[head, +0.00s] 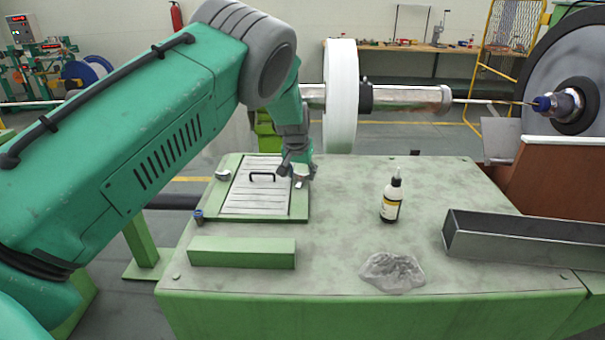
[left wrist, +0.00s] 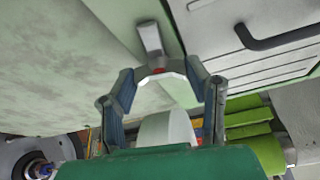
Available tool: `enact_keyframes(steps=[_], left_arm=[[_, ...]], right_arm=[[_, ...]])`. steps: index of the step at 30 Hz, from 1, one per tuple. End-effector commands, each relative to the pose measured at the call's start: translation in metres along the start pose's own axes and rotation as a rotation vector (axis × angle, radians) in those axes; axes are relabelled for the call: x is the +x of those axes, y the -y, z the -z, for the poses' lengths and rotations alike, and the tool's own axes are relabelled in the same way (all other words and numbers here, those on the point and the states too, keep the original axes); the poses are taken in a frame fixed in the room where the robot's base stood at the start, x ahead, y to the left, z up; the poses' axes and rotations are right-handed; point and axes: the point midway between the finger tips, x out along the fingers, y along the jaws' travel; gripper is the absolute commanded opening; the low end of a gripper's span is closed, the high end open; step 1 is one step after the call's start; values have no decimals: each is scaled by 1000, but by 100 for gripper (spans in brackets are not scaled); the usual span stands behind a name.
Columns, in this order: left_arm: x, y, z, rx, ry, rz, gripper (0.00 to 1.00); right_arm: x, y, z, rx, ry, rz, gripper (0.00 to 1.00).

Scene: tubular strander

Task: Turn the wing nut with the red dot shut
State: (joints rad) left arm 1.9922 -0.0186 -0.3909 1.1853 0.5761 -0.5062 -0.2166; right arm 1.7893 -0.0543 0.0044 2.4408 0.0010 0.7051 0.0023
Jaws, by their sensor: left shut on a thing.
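The wing nut with the red dot (left wrist: 150,40) shows in the left wrist view as a grey wing, with a bit of red at its near end between my fingers. It sits beside a pale panel with a dark handle (left wrist: 272,38). In the head view my left gripper (head: 300,176) reaches down at the right edge of the slatted panel (head: 258,200), and the nut is mostly hidden there. My right gripper is not in view.
On the green bench (head: 340,220) are a glue bottle (head: 391,200), a crumpled clear lump (head: 392,270), a green block (head: 242,252) and a grey metal channel (head: 520,238). Another silver fitting (head: 222,175) and a blue-topped one (head: 198,215) sit by the panel's left edge.

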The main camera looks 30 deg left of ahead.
Motion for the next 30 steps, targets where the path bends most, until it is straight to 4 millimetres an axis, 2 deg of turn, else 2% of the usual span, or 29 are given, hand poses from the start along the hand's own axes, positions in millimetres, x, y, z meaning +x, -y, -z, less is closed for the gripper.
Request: enact_keyframes(steps=[14, 30], left_arm=[[1, 0, 3, 407, -10, -176, 14], [2, 1, 4, 881, -11, -366, 14]], right_arm=[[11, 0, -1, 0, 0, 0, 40], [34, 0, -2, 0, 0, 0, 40]])
